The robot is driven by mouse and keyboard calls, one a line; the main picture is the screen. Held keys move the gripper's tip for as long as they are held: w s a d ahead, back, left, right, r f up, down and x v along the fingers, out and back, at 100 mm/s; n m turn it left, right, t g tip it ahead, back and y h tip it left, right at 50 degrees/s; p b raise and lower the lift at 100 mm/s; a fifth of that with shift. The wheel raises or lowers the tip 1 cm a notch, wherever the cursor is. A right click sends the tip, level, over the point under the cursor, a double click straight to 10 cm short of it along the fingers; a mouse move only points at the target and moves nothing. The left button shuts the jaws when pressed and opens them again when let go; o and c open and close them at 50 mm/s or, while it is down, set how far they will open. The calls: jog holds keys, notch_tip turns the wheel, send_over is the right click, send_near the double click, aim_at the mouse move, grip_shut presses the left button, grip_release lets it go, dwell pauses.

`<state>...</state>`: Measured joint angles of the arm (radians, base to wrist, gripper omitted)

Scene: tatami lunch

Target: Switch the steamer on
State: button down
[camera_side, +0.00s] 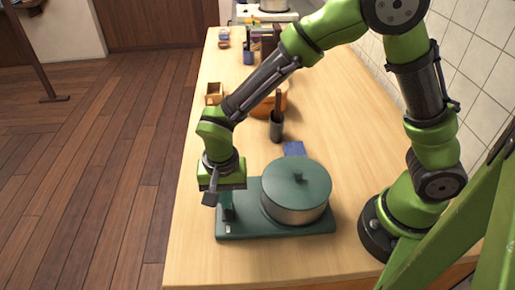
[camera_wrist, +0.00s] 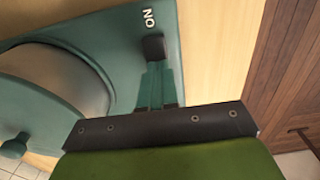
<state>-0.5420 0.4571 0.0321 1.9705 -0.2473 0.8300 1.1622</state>
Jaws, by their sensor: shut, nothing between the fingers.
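The steamer is a green base plate (camera_side: 250,229) with a round, metal-sided pot under a green lid (camera_side: 297,183). In the wrist view the base (camera_wrist: 112,35) carries an ON label (camera_wrist: 149,17) near its edge. My gripper (camera_side: 227,208) points down over the left part of the base, beside the pot. Its green fingers are together and empty in the wrist view (camera_wrist: 156,68). A dark block (camera_wrist: 153,47) shows at their tips, towards the ON label. I cannot tell whether it is the switch or the fingertips, or whether they touch the switch.
A blue cloth or card (camera_side: 294,148) lies behind the pot. A dark cup with utensils (camera_side: 276,126), an orange-brown bowl (camera_side: 262,108) and a small wooden box (camera_side: 214,94) stand further back. The counter's left edge is close to the steamer; its front left is clear.

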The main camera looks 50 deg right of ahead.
jog(key=shift+f, duration=0.1)
jog(key=shift+w+d+f, duration=0.15)
jog(key=shift+d+f, duration=0.05)
jog(key=shift+f, duration=0.4)
jog(key=shift+d, duration=0.1)
jog(key=shift+d+f, duration=0.1)
jog(key=shift+d, duration=0.05)
jog(key=shift+s+a+r, duration=0.2)
jog(key=shift+s+a, duration=0.55)
jog(key=shift+a, duration=0.1)
notch_tip(320, 180, up, 15)
jog(key=w, duration=0.1)
jog(key=shift+d, duration=0.25)
jog(key=shift+w+f, duration=0.1)
